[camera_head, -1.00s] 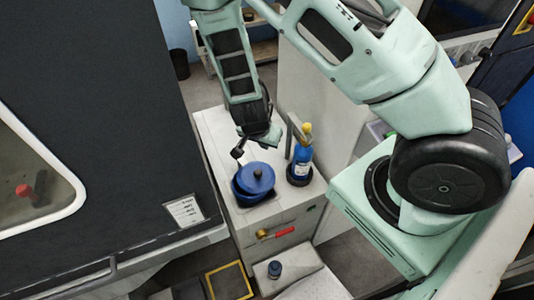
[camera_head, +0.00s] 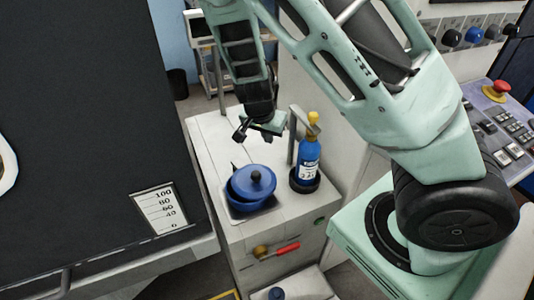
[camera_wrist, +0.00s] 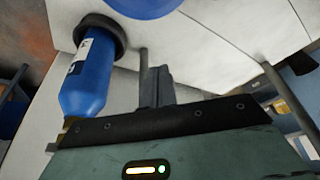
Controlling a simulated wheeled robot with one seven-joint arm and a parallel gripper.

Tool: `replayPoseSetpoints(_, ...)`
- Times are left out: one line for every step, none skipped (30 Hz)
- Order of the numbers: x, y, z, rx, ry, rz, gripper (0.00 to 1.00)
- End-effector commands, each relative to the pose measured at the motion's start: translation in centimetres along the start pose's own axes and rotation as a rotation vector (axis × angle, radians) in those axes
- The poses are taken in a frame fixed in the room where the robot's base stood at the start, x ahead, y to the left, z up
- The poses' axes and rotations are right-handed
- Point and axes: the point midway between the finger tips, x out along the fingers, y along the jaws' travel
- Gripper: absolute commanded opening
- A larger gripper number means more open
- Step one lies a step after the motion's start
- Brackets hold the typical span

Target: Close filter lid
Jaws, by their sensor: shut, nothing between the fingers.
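The blue filter lid (camera_head: 262,190) with a black knob lies over the blue filter pot (camera_head: 238,198) on the white cabinet. The pot's rim shows at the left, so the lid looks slightly offset or tilted; I cannot tell whether it is fully seated. My gripper (camera_head: 240,134) is shut and empty, above and behind the lid, apart from it. In the wrist view my shut gripper (camera_wrist: 157,84) points over the white top, and a blue round edge (camera_wrist: 145,6), likely of the lid or pot, shows at the top.
A blue bottle (camera_head: 308,160) with a yellow cap stands in a black ring holder right of the pot, beside a grey post. It is close to my gripper in the wrist view (camera_wrist: 85,75). A red-handled valve (camera_head: 285,248) is on the cabinet front. A dark machine wall (camera_head: 80,120) stands left.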

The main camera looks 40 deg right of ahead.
Motion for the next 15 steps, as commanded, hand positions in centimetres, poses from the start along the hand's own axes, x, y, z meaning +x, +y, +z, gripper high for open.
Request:
replayPoseSetpoints(0.8, 0.1, 0.0, 0.002, -0.001, 0.003, 0.0)
replayPoseSetpoints(1.2, 0.1, 0.0, 0.002, -0.001, 0.003, 0.0)
replayPoseSetpoints(1.8, 0.1, -0.1, 0.004, -0.001, 0.003, 0.0)
replayPoseSetpoints(2.4, 0.1, 0.0, 0.004, -0.002, 0.003, 0.0)
replayPoseSetpoints(3.0, 0.2, 0.0, 0.004, -0.002, 0.004, 0.0)
replayPoseSetpoints(3.7, 0.2, 0.0, 0.004, -0.001, 0.004, 0.0)
replayPoseSetpoints(4.3, 0.2, 0.0, 0.005, -0.002, 0.004, 0.0)
replayPoseSetpoints(4.8, 0.2, 0.0, 0.005, -0.002, 0.004, 0.0)
replayPoseSetpoints(5.5, 0.2, 0.0, 0.004, -0.001, 0.004, 0.0)
replayPoseSetpoints(6.0, 0.1, 0.0, 0.003, -0.001, 0.004, 0.0)
replayPoseSetpoints(6.5, 0.1, 0.0, 0.003, -0.001, 0.003, 0.0)
replayPoseSetpoints(7.2, 0.2, 0.0, 0.004, -0.002, 0.004, 0.0)
replayPoseSetpoints(7.7, 0.2, 0.0, 0.003, -0.002, 0.004, 0.0)
replayPoseSetpoints(8.2, 0.2, 0.0, 0.003, -0.001, 0.004, 0.0)
replayPoseSetpoints(8.8, 0.1, 0.0, 0.003, -0.002, 0.003, 0.0)
